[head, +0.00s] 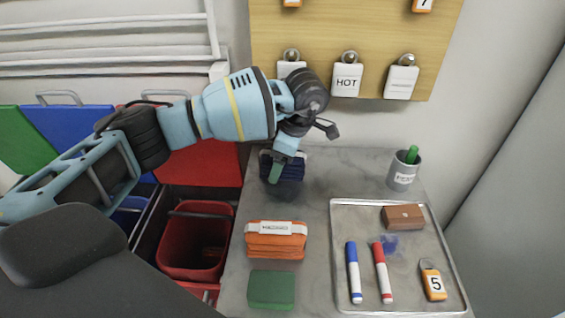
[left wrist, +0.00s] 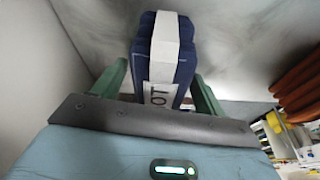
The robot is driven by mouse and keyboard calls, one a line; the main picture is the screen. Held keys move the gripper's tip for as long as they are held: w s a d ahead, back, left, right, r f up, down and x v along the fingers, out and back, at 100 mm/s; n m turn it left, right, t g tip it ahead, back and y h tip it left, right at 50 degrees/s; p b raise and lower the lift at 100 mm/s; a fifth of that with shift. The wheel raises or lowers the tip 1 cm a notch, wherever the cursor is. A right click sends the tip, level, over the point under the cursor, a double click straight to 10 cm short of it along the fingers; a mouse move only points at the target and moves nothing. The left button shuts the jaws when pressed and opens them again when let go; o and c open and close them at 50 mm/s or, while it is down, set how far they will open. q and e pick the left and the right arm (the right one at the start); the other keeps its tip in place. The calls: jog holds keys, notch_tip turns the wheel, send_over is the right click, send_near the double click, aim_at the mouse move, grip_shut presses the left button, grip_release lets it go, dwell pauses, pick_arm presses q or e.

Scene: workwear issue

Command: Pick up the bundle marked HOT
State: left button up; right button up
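A navy bundle (head: 293,172) with a white band lies at the back left of the grey worktop, partly hidden by my left gripper. In the left wrist view the navy bundle (left wrist: 188,66) is close up, and the letters "OT" show on its band, the rest covered. My left gripper (left wrist: 160,85) has a green finger on each side of the bundle, with narrow gaps showing. In the head view my left gripper (head: 278,172) points down over the bundle. My right gripper is in neither view.
An orange bundle (head: 275,246) and a green bundle (head: 271,290) lie nearer on the worktop. A tray (head: 334,250) with markers, a brown wallet and a tag is at right. A pen cup (head: 404,176) stands behind.

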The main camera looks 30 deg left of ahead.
pick_arm(q)
jog(key=c, duration=1)
jog(key=shift+r, duration=0.15)
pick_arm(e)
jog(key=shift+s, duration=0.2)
pick_arm(q)
jog(key=shift+r, duration=0.55)
jog(key=shift+s+a+r, duration=0.1)
jog(key=shift+r, duration=0.25)
jog(key=shift+s+a+b, duration=0.25)
jog(key=shift+s+a, duration=1.6)
jog(key=shift+s, duration=0.45)
jog(key=shift+s+a+b, duration=0.25)
jog(key=shift+s+a, duration=1.65)
jog(key=shift+s, duration=0.4)
jog(key=shift+s+a+b, duration=0.25)
jog(key=shift+s+a, duration=1.6)
jog(key=shift+s, duration=0.45)
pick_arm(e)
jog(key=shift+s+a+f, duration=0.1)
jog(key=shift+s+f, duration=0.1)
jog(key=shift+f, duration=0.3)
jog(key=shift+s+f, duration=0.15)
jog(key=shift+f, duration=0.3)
